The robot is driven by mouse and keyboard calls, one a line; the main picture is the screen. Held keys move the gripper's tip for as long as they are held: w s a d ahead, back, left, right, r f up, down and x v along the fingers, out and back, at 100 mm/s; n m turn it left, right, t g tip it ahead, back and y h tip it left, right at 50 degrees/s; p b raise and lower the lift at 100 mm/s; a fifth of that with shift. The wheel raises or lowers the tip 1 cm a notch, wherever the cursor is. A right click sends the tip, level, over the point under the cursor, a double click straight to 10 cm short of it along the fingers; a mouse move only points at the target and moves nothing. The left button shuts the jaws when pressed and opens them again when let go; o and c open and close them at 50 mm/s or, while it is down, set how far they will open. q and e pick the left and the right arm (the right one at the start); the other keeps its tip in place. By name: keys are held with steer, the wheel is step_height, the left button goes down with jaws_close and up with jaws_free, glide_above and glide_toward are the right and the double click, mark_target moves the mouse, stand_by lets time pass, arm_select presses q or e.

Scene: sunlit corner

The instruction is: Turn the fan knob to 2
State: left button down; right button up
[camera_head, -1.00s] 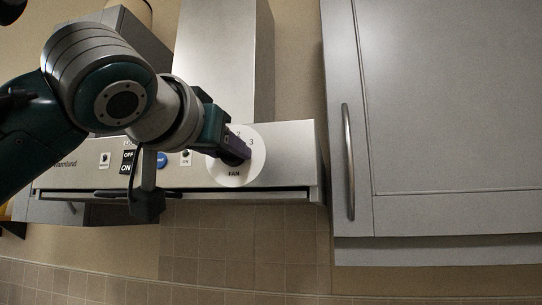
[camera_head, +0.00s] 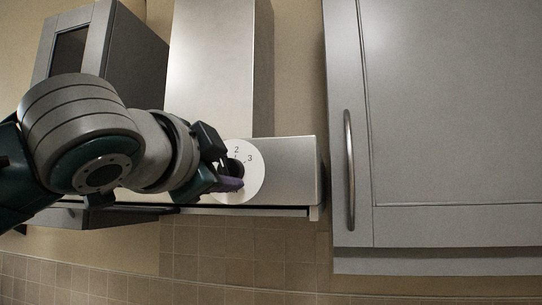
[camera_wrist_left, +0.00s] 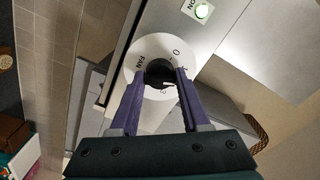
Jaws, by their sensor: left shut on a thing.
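The fan dial (camera_head: 252,186) is a white disc on the front of the range hood, with 2 and 3 readable in the head view. Its dark knob (camera_head: 236,168) sits at the centre, partly covered by my left gripper (camera_head: 228,172). In the left wrist view, the purple fingers of my left gripper (camera_wrist_left: 160,76) lie on both sides of the dark knob (camera_wrist_left: 158,70) and are shut on it. The dial (camera_wrist_left: 144,48) shows FAN and 0 there. I cannot tell which number the knob points to. My right gripper is not in view.
The hood (camera_head: 290,160) is grey metal, and my left arm covers its left part. A grey cabinet (camera_head: 440,110) with a vertical handle (camera_head: 349,170) stands close to the right. Another cabinet (camera_head: 135,55) is behind my arm.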

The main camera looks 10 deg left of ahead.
arm_select(q)
steer(key=m+p, duration=0.2)
steer(key=m, duration=0.1)
steer(key=shift+m, duration=0.3)
steer(key=shift+f+m+p, duration=0.15)
steer(key=shift+m+p, duration=0.7)
steer(key=shift+m, duration=0.55)
steer(key=shift+c, duration=1.9)
jaws_free()
